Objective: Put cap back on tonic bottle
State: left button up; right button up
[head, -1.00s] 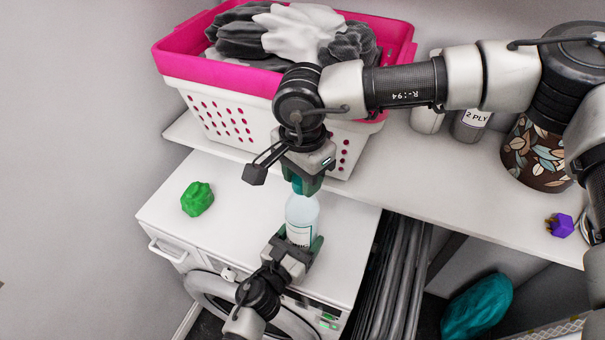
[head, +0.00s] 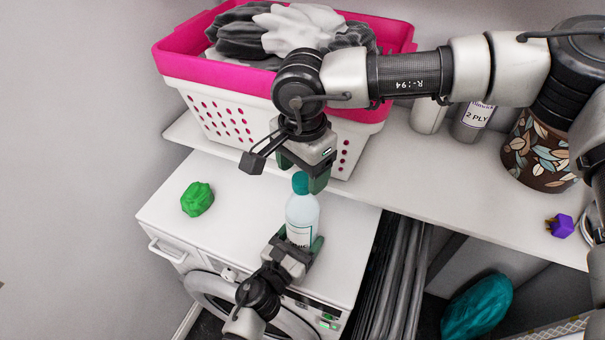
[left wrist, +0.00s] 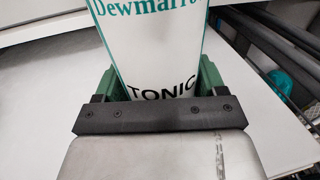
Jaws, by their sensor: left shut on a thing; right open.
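The tonic bottle (head: 302,214) stands upright on the white dryer top (head: 245,210), with a clear-white body and label. Its teal cap (head: 300,183) sits on the bottle's mouth; I cannot tell how tightly. My left gripper (head: 302,243) is shut around the bottle's lower body. In the left wrist view the bottle's label (left wrist: 150,45) reads TONIC between the green fingers (left wrist: 158,85). My right gripper (head: 302,172) is open just above and behind the cap, and its fingers appear clear of it.
A green lumpy object (head: 197,199) lies on the dryer top at left. A pink and white laundry basket (head: 225,112) with dark and white cloths stands on the shelf (head: 430,180) behind. A patterned canister (head: 540,152) and a purple object (head: 560,225) are at right.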

notch_tip(320, 180, up, 10)
dwell(0.3)
pick_arm(q)
jog(key=o, duration=1.8)
jog(key=shift+s, duration=0.1)
pick_arm(e)
jog(key=shift+f, duration=0.1)
notch_tip(320, 180, down, 2)
jog(key=b, duration=0.2)
jog(key=shift+f+b, duration=0.25)
jog(key=shift+b, duration=0.1)
jog(key=shift+f, duration=0.15)
pick_arm(q)
jog(key=v, duration=1)
jog(key=shift+s+a, duration=0.2)
jog(key=shift+a, duration=0.1)
jog(key=shift+s+f, duration=0.1)
